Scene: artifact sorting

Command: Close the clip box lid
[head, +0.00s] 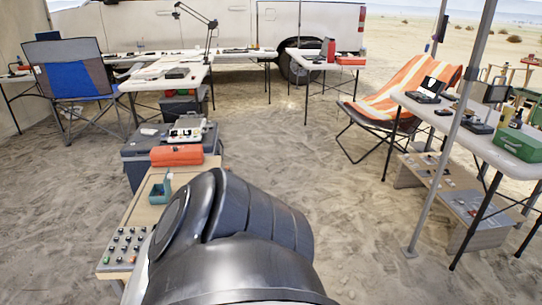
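I cannot tell for certain which item is the clip box. A black case with its lid raised (428,91) stands on the right-hand table. A green box (517,145) sits on the same table, nearer the front, and looks closed. A light-coloured case with small items in it (190,128) rests on a grey storage box left of centre. Neither of my grippers is in view. A large dark arm link of mine fills the bottom centre and hides the ground behind it.
An orange striped chair (400,95) and a tent pole (452,130) stand at the right. Open sand (310,150) lies between.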

